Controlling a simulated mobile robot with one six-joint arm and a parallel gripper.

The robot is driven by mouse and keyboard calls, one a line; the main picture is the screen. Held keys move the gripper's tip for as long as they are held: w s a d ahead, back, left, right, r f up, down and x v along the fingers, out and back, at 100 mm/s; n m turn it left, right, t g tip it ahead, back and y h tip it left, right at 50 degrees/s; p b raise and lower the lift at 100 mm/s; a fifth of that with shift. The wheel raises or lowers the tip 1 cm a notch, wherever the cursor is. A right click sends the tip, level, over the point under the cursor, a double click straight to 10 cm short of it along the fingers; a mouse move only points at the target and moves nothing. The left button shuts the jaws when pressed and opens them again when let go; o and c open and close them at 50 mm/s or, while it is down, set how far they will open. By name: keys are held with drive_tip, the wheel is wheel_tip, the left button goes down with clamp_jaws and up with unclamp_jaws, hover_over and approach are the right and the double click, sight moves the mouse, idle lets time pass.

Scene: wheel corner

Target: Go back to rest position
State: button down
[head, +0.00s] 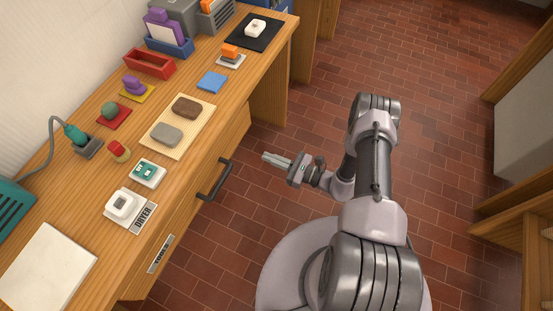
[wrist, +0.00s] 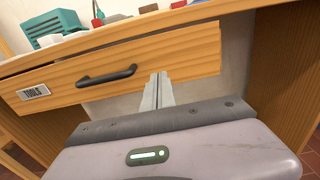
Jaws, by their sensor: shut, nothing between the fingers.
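My gripper (head: 276,160) is shut and empty. In the head view it is held over the open floor to the right of the wooden bench, with its fingers pointing left toward the bench front. In the wrist view my gripper's fingertips (wrist: 162,77) are together in front of the bench's drawer area, right of the dark drawer handle (wrist: 106,76). The fingers touch nothing that I can see. My arm is folded in the middle right of the head view.
The drawer handle (head: 215,180) sticks out from the front. The brick floor (head: 440,90) is clear.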

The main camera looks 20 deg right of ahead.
drive_tip(key=s+a+r+n+g+h, duration=0.1)
drive_tip(key=s+a+r+n+g, duration=0.15)
drive_tip(key=r+n+g, duration=0.75)
drive_tip(key=s+a+r+n+g, duration=0.2)
drive_tip(key=a+r+n, duration=0.1)
drive_tip(key=r, duration=1.2)
drive_tip(key=s+d+r+n+t+h, duration=0.2)
drive_tip(key=s+r+n+t+h, duration=0.1)
drive_tip(key=s+r, duration=0.4)
drive_tip(key=s+d+r+n+t+h, duration=0.2)
drive_tip(key=s+r+n+t+h, duration=0.1)
drive_tip(key=s+r+n+h, duration=0.2)
drive_tip(key=s+r+h, duration=0.2)
drive_tip(key=s+r, duration=0.1)
drive_tip(key=r, duration=0.1)
drive_tip(key=shift+d+r+n+h, duration=0.15)
drive_tip(key=shift+d+n+h, duration=0.15)
drive_tip(key=shift+h, duration=0.1)
